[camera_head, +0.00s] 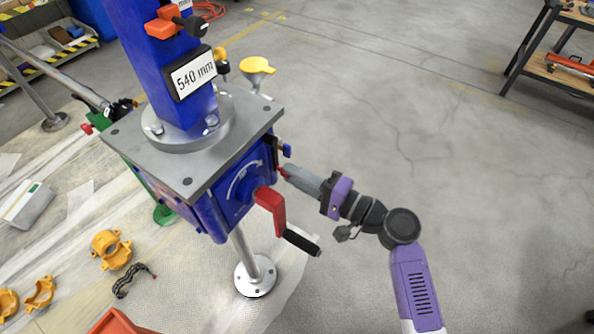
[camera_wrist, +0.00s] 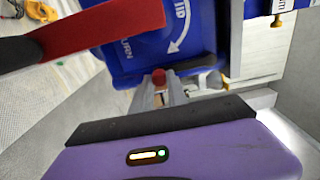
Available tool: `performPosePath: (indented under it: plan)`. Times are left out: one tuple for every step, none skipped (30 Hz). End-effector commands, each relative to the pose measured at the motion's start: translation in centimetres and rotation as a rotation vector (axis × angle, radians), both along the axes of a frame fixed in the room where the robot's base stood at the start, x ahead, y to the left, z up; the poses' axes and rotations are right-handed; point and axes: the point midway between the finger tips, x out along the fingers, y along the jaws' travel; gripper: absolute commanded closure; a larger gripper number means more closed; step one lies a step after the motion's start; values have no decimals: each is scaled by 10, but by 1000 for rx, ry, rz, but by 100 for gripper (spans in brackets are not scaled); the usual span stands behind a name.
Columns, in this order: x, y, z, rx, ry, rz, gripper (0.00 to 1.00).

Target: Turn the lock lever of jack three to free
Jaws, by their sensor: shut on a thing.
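The blue jack (camera_head: 222,190) has a grey top plate and a column with a 540 mm label (camera_head: 194,74). I cannot read a jack number on it. A small red-tipped lever (camera_head: 281,170) sticks out at the right side of its housing; its red knob (camera_wrist: 158,76) also shows in the wrist view. My gripper (camera_head: 289,173) reaches in from the right, and its fingers are shut on this lever. In the wrist view the fingertips (camera_wrist: 160,90) enclose it, hiding most of it. Any free or locked marking beside the lever is hidden.
A red crank (camera_head: 270,209) with a black handle (camera_head: 302,242) hangs just left of my gripper and crosses the upper left of the wrist view. Yellow clamps (camera_head: 110,249) and a chain (camera_head: 133,280) lie at lower left. The floor on the right is clear up to a workbench (camera_head: 560,50).

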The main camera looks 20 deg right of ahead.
Motion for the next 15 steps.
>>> performPosePath:
  plan:
    - [-1,-1,-2,4,6,-2,100]
    - [-1,-1,-2,5,6,-2,100]
    - [-1,0,-2,6,7,-2,100]
    - [-1,0,-2,7,8,-2,100]
    - [-1,0,-2,7,8,-2,100]
    - [-1,0,-2,7,8,-1,100]
    - [-1,0,-2,7,8,-1,100]
    - [-1,0,-2,7,8,-1,100]
    - [-1,0,-2,7,8,-1,100]
    - [-1,0,-2,7,8,-1,100]
    - [-1,0,-2,6,8,-1,100]
    - [-1,0,-2,6,8,-1,100]
    - [-1,0,-2,6,8,0,75]
    - [-1,0,-2,6,8,0,69]
    - [-1,0,-2,6,7,0,62]
